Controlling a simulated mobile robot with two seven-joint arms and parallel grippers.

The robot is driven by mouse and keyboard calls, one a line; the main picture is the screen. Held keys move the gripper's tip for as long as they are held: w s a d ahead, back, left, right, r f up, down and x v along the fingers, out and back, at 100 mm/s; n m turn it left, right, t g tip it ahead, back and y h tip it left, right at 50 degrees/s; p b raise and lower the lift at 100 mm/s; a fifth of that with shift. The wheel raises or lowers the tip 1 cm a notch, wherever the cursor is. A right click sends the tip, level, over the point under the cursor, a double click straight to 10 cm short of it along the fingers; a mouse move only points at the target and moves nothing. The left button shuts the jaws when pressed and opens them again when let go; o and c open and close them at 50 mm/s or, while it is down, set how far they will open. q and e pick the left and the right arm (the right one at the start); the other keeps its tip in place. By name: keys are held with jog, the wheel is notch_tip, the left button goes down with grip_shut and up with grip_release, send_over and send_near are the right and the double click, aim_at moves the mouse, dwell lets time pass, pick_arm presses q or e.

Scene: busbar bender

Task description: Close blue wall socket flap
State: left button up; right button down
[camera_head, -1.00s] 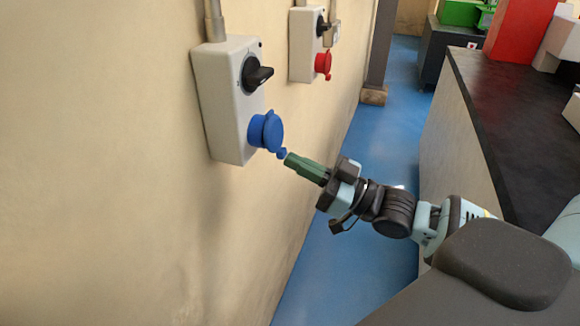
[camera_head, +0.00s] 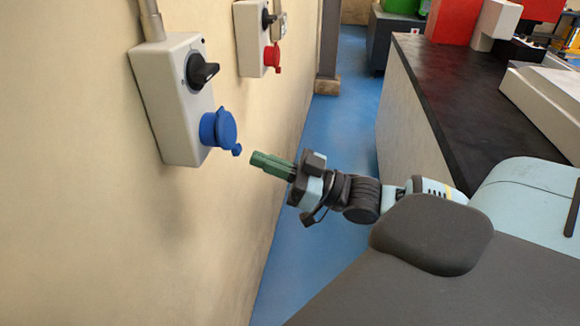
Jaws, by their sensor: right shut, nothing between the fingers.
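The blue wall socket (camera_head: 219,129) sticks out from the lower front of a pale grey switch box (camera_head: 172,98) on the left wall. Its round blue flap lies against the socket front and looks shut, with a small blue tab at its lower right. My right gripper (camera_head: 254,159) has green fingers that are shut and empty. It points left at the socket, just right of the tab and a little lower, with a small gap between them. My left gripper is not in view.
A black rotary switch (camera_head: 202,71) sits above the blue socket. A second box (camera_head: 251,40) with a red socket (camera_head: 271,57) hangs farther along the wall. A black-topped counter (camera_head: 455,95) stands at the right. Blue floor (camera_head: 335,128) lies clear between.

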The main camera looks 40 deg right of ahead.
jog(key=v, duration=0.6)
jog(key=shift+p, duration=0.3)
